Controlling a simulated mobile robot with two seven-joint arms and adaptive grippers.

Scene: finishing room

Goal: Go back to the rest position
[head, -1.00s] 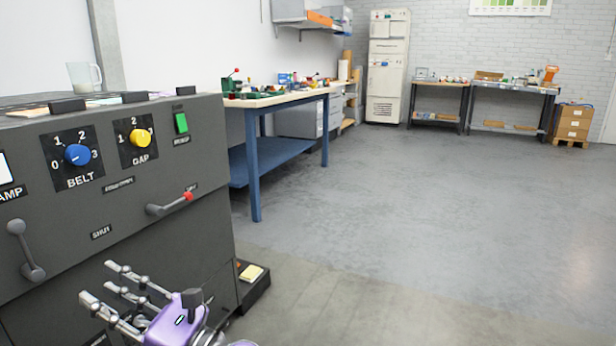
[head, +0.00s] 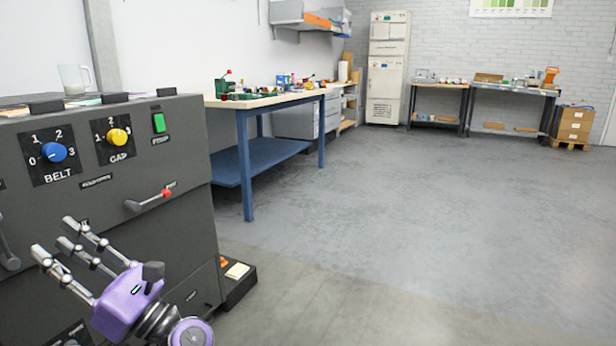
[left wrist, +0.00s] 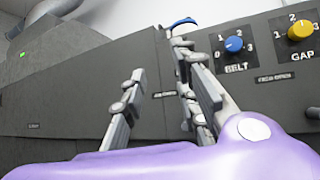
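My left gripper (head: 55,237) is purple with grey metal fingers. In the head view it is at the lower left, in front of the dark grey machine (head: 190,225). Its fingers point up and left and stand apart with nothing between them. The left wrist view shows the fingers (left wrist: 155,60) spread and empty, with the machine front behind them. I cannot tell how far the fingertips are from the machine. My right gripper is in neither view.
The machine front has a blue BELT knob (head: 54,152), a yellow GAP knob (head: 118,137), a green button (head: 159,122) and a red-tipped lever (head: 150,200). A blue-legged workbench (head: 247,180) stands beyond. The grey floor (head: 400,220) at right is clear.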

